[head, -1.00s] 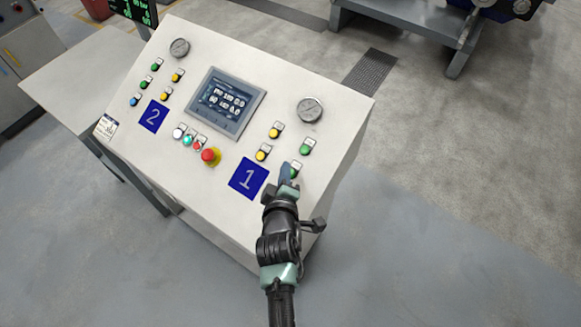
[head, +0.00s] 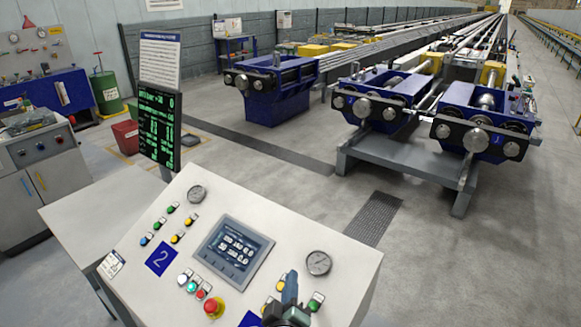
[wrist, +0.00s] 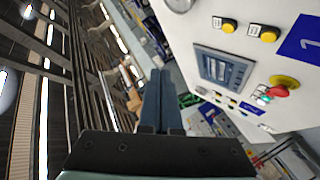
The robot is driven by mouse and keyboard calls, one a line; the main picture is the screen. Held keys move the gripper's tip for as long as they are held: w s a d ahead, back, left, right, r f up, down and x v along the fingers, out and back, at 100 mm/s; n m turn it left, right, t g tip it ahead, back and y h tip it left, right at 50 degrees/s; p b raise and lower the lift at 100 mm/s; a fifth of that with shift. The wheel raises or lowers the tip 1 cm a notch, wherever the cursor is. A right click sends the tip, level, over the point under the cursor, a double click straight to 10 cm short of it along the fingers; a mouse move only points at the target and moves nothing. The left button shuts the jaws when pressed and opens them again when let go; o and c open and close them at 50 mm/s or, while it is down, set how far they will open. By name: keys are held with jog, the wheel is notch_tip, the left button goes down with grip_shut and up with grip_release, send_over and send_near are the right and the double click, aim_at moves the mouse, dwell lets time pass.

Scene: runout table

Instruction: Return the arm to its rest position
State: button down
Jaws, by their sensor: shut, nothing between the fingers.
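My gripper (head: 290,288) shows at the bottom of the head view, in front of the right part of the control panel (head: 330,285). Its fingers point up and hide part of the panel's right-hand buttons. In the wrist view my gripper (wrist: 155,98) has its two fingers together with nothing between them. The panel (wrist: 290,90) fills the right side of the wrist view, tilted. The fingers look clear of the panel there. Most of my arm is outside the head view.
The panel carries a screen (head: 233,248), a red emergency button (head: 213,306), a gauge (head: 318,263) and several coloured buttons. A black display (head: 158,128) stands behind it. Blue roller machines (head: 375,100) stand farther back. The floor (head: 450,265) right of the panel is clear.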

notch_tip(320, 180, up, 27)
jog(key=m+t+b, duration=0.2)
jog(key=m+t, duration=0.3)
jog(key=t, duration=0.1)
jog(key=s+r+m+t, duration=0.2)
jog(key=s+r+t, duration=0.1)
jog(key=s+r, duration=0.5)
jog(key=s+r+m+t+y+b, duration=0.1)
jog(key=s+r+m+t, duration=0.1)
jog(key=s+r, duration=0.7)
notch_tip(320, 180, up, 6)
jog(key=shift+s+f+m+t, duration=0.1)
jog(key=shift+s+m+t, duration=0.15)
jog(key=shift+t, duration=0.25)
